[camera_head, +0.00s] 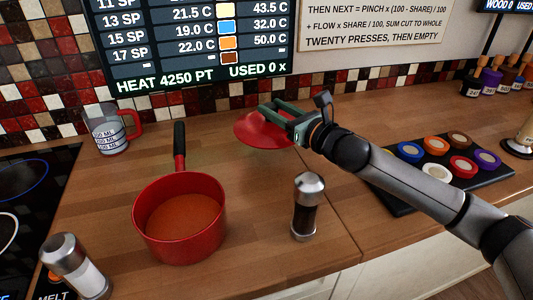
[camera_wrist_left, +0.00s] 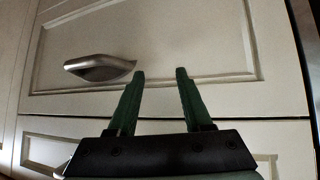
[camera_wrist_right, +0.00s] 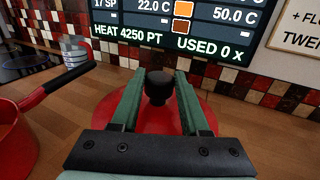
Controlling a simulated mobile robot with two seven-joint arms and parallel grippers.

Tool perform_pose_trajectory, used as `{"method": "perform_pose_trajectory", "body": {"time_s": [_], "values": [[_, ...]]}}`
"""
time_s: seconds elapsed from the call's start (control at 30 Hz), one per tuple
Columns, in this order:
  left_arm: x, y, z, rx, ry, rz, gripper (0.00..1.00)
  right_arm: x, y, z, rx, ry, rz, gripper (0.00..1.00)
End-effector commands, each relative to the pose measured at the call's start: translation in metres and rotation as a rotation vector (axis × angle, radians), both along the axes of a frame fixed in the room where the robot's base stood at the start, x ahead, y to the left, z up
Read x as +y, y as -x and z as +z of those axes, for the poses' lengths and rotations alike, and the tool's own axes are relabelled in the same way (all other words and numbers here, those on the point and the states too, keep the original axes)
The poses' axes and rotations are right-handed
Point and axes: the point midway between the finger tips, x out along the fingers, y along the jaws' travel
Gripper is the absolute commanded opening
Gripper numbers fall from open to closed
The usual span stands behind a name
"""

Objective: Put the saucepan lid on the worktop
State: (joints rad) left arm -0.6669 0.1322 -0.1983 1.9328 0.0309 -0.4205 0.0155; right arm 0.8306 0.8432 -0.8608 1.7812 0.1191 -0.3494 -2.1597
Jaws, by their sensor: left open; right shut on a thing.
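The red saucepan lid (camera_head: 255,131) is at the back of the wooden worktop (camera_head: 100,185), behind and right of the saucepan. My right gripper (camera_head: 273,112) is shut on its black knob (camera_wrist_right: 158,86), which shows between the fingers in the right wrist view. The lid looks level; I cannot tell whether it touches the wood or hangs just above it. The red saucepan (camera_head: 181,250) stands uncovered on the worktop with orange-brown contents and its dark handle pointing back. My left gripper (camera_wrist_left: 160,76) is open and empty, facing a pale drawer front.
A dark-bodied mill (camera_head: 305,210) stands in front of the lid. A measuring jug (camera_head: 108,130) is at the back left. A silver-topped shaker (camera_head: 75,268) is by the black hob (camera_head: 40,165). A black tray (camera_head: 395,200) of coloured pots lies right. A metal handle (camera_wrist_left: 98,67) juts from the drawer.

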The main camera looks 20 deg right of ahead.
Motion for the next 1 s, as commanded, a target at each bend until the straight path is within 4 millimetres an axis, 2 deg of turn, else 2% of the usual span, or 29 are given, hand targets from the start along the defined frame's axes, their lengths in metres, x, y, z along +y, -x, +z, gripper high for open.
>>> {"method": "perform_pose_trajectory", "body": {"time_s": [0.03, 0.13, 0.43, 0.6, 1.0], "values": [[-0.002, 0.000, -0.004, 0.001, 0.003, -0.004, 0.50, 0.001, 0.000, -0.015, 0.005, -0.004, 0.001, 0.00], [-0.006, 0.000, -0.006, 0.003, 0.008, -0.011, 0.50, 0.000, 0.000, -0.033, 0.005, -0.003, 0.000, 0.00], [-0.008, 0.000, -0.010, 0.009, 0.009, -0.017, 0.50, 0.000, 0.000, -0.061, 0.001, -0.002, 0.000, 0.00], [-0.009, -0.006, -0.012, 0.002, 0.009, -0.020, 0.50, 0.000, 0.000, -0.085, 0.003, -0.003, 0.000, 0.00], [-0.011, -0.009, -0.010, -0.005, 0.012, -0.023, 0.50, 0.000, 0.000, -0.091, -0.001, 0.000, -0.001, 0.00]]}}
